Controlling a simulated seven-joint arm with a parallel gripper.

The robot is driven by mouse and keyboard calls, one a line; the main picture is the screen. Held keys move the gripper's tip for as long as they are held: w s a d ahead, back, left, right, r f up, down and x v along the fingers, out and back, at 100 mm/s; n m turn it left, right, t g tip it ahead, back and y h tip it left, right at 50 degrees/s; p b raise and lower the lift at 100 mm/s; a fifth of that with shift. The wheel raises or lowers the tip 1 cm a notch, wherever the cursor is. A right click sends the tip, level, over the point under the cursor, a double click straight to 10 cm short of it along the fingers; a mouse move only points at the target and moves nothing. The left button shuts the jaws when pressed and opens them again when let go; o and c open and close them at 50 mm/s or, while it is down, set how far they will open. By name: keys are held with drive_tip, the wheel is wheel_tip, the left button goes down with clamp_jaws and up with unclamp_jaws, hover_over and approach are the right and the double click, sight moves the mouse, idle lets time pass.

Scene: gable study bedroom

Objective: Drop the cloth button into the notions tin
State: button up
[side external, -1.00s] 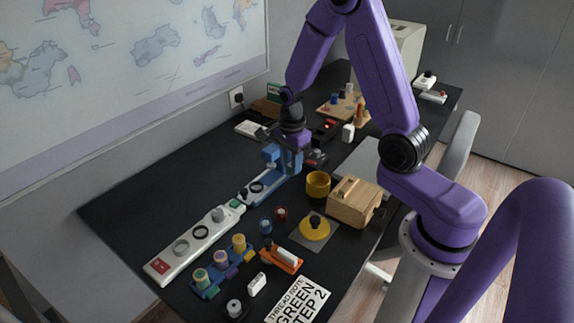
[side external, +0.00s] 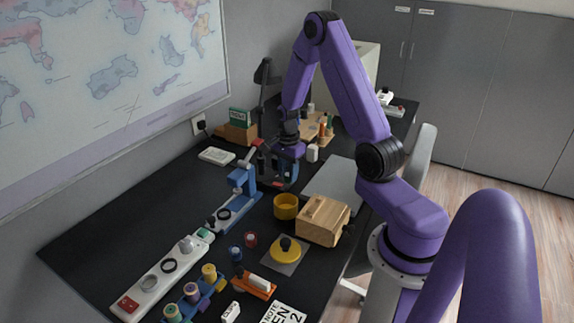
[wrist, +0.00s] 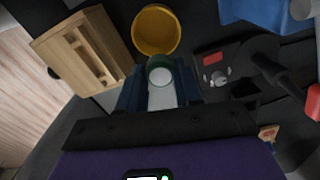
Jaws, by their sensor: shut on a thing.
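The cloth button (wrist: 160,70) shows in the wrist view as a small round green piece with a pale centre. My gripper (wrist: 160,90) is shut on it, with the dark blue fingers on either side. The side view shows my gripper (side external: 284,178) above the desk, behind the yellow notions tin (side external: 286,207); the button is too small to make out there. The tin is round and open-topped. In the wrist view the tin (wrist: 156,30) lies just beyond the button, and the part of its inside that shows looks bare.
A blue press (side external: 242,182) stands left of my gripper. A wooden box (side external: 323,220) sits right beside the tin. A yellow lid-like disc with a black knob (side external: 285,250) lies in front. Spools (side external: 191,292) and a white strip (side external: 160,285) are at front left.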

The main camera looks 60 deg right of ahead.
sight(288, 175)
drive_tip(key=shift+f, duration=1.05)
drive_tip(key=o, duration=1.1)
wheel_tip(288, 175, up, 17)
drive_tip(key=shift+r, duration=0.2)
drive_tip(key=shift+a, duration=0.1)
